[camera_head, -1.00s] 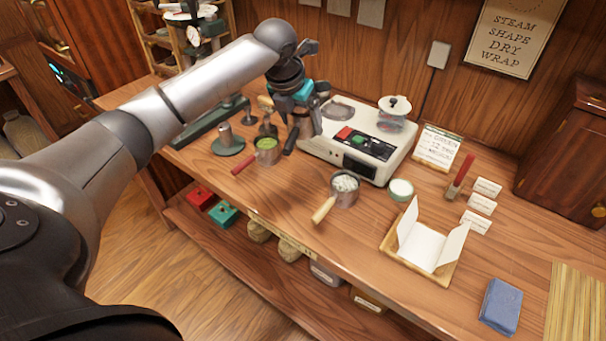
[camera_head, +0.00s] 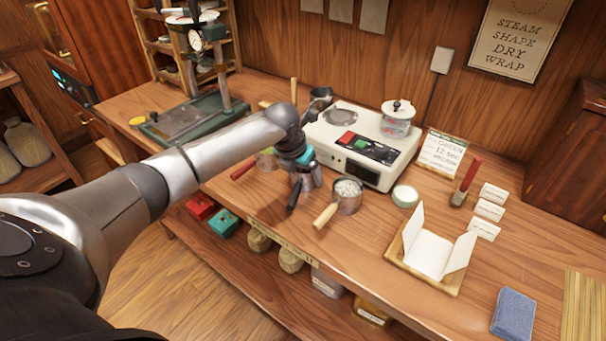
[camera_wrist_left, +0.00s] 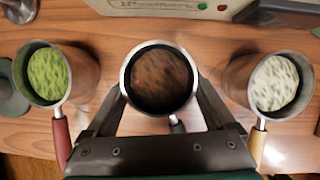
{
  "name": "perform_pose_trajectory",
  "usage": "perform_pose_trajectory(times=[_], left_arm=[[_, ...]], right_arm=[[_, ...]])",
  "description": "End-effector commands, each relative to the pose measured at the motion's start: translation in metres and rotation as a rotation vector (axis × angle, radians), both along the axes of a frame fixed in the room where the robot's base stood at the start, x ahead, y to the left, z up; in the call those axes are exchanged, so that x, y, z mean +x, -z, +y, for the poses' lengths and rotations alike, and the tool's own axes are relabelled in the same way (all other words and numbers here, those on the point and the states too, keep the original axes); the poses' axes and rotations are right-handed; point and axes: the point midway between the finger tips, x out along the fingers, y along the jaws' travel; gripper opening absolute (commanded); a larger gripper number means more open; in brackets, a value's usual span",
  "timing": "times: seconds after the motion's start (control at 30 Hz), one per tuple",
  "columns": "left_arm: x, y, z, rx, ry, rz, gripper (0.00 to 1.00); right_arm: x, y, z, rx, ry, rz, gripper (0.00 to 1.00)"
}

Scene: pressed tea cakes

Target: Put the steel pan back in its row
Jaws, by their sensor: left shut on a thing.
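The steel pan (camera_wrist_left: 160,78), filled with dark brown leaf, shows in the left wrist view between the fingers of my left gripper (camera_wrist_left: 158,108). My left gripper (camera_head: 302,178) is shut on this pan, and the arm partly hides it in the head view. A black handle (camera_head: 294,196) points to the front. A pan of green leaf (camera_wrist_left: 50,74) with a red handle stands to its left. A pan of pale leaf (camera_wrist_left: 275,84) with a wooden handle stands to its right. Whether the held pan touches the counter is not clear. My right gripper is not in view.
The white scale unit (camera_head: 362,145) stands close behind the pans. The press (camera_head: 180,118) is at the left. Bare counter lies in front of the pans.

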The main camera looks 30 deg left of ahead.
Motion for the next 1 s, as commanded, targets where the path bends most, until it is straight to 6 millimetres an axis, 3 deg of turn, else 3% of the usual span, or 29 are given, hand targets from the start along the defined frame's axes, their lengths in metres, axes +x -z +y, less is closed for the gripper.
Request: perform_pose_trajectory(times=[0.23,0.27,0.37,0.73,1.0], left_arm=[[0.001,0.000,0.000,0.000,-0.001,-0.004,0.15],[0.000,0.002,0.000,0.001,0.000,0.000,0.89],[0.000,0.002,0.000,0.001,0.000,0.000,1.00],[-0.001,-0.007,0.001,0.002,-0.001,-0.002,1.00],[-0.017,-0.050,0.000,0.003,0.001,-0.005,1.00]], right_arm=[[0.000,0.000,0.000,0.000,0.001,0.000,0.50],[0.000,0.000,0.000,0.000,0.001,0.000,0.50],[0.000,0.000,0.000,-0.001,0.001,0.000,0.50],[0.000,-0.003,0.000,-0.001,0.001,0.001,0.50],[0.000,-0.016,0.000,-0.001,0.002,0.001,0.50]])
